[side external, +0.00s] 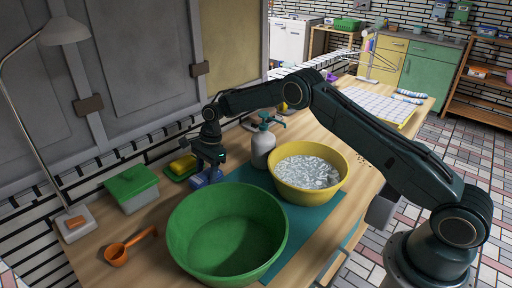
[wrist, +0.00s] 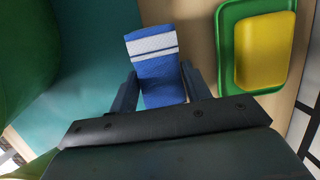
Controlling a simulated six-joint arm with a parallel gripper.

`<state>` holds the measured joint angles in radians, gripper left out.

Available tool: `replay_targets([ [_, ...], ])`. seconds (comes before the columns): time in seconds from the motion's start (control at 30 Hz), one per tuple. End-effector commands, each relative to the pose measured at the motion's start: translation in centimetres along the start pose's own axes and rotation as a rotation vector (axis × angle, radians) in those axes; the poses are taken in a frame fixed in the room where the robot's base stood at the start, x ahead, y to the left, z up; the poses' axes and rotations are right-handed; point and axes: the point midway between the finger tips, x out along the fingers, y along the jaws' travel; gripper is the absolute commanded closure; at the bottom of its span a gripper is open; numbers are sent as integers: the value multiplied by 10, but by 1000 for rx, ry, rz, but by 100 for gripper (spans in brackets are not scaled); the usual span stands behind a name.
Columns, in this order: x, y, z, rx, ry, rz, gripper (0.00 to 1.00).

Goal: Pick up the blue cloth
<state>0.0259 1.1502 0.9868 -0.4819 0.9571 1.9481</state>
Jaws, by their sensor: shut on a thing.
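The blue cloth (wrist: 155,72) has white stripes near its far end. In the wrist view it sits between the two fingers of my gripper (wrist: 158,88), which is shut on it. In the side external view my gripper (side external: 208,165) points down behind the green basin, with the blue cloth (side external: 200,180) showing at its fingertips. The cloth is low, close to the table; I cannot tell whether it touches it. Part of the cloth is hidden by my gripper.
A large green basin (side external: 185,228) stands in front of my gripper. A yellow sponge (wrist: 264,50) on a green tray (wrist: 228,75), a green-lidded box (side external: 132,187) and an orange ladle (side external: 117,254) are nearby.

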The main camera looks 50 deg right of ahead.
Motion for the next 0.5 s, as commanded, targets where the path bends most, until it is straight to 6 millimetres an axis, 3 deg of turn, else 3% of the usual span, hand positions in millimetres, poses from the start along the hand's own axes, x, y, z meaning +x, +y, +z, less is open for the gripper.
replay_targets([
  [0.5, -71, -1, 20, -1, -1, -4, 89],
])
